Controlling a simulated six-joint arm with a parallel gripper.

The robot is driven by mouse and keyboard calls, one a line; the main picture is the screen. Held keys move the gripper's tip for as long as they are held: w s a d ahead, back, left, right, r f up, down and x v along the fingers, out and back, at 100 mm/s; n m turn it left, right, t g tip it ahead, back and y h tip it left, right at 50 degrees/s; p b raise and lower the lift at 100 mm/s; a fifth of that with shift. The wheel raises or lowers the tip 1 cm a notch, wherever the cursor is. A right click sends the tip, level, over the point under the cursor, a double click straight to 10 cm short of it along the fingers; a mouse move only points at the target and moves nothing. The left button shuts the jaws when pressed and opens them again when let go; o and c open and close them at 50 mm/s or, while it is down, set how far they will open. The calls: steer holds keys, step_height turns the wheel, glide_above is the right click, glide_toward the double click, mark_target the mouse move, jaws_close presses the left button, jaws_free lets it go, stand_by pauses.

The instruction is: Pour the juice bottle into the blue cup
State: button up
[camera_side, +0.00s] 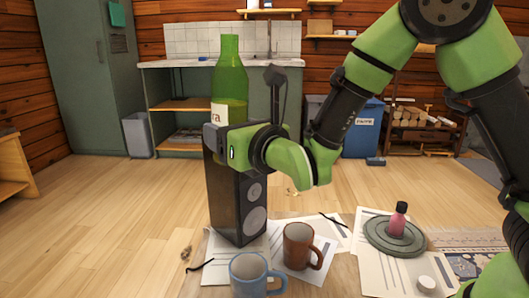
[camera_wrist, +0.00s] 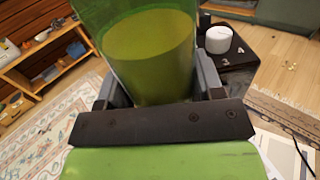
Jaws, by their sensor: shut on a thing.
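A tall green glass bottle (camera_side: 229,82) with a pale label stands upright in my gripper (camera_side: 222,135), above the desk. In the wrist view the bottle (camera_wrist: 150,50) sits between the two grey fingers (camera_wrist: 155,90), with yellow-green liquid inside. The blue cup (camera_side: 249,276) stands upright at the front edge of the side view, below and slightly right of the bottle. Its inside is hard to see.
The black speaker (camera_side: 238,205) stands upright just below my gripper. A brown mug (camera_side: 297,247) is right of the blue cup.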

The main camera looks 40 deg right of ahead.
steer(key=a+n+g+y, duration=0.7)
steer(key=n+y, duration=0.4)
steer(key=y, duration=0.3)
steer(key=s+d+f+n+g+y, duration=0.2)
steer(key=s+f+g, duration=0.4)
steer(key=s+g, duration=0.1)
steer(key=s+d+f+n+g+y, duration=0.1)
steer(key=s+d+f+n+g, duration=0.1)
steer(key=s+f+g, duration=0.4)
steer(key=s+d+g, duration=0.1)
steer(key=s, duration=0.2)
steer(key=shift+s+f+y, duration=0.25)
steer(key=shift+s+y, duration=0.15)
steer(key=shift+s+f, duration=0.1)
steer(key=shift+s, duration=0.05)
steer(key=shift+s+d+f+m, duration=0.2)
steer(key=shift+s+f+m, duration=0.2)
steer(key=shift+s+m, duration=0.1)
